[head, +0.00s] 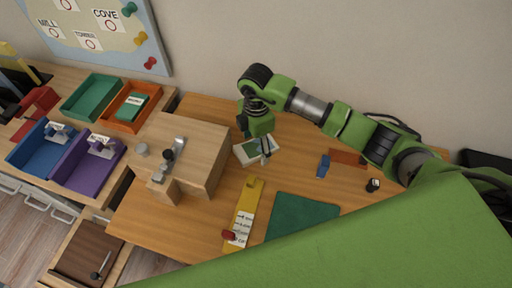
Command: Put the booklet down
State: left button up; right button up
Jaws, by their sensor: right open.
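A small booklet (246,154) with a white border and a green panel lies on the wooden desk (210,222), just right of the wooden block unit. My right gripper (265,156) points down right over it, with its fingers at the booklet's right part. The jaws are open. The fingers and wrist hide part of the booklet, and I cannot tell whether they touch it. My left gripper is not in view.
A wooden box (205,150) with metal fittings stands left of the booklet. A yellow strip (244,205), a dark green mat (300,216), a blue piece (323,167) and a small black item (373,185) lie nearby. Green, orange (117,123), blue and purple (75,170) trays stand left.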

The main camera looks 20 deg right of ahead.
jog(key=c, duration=1.3)
jog(key=shift+r, duration=0.1)
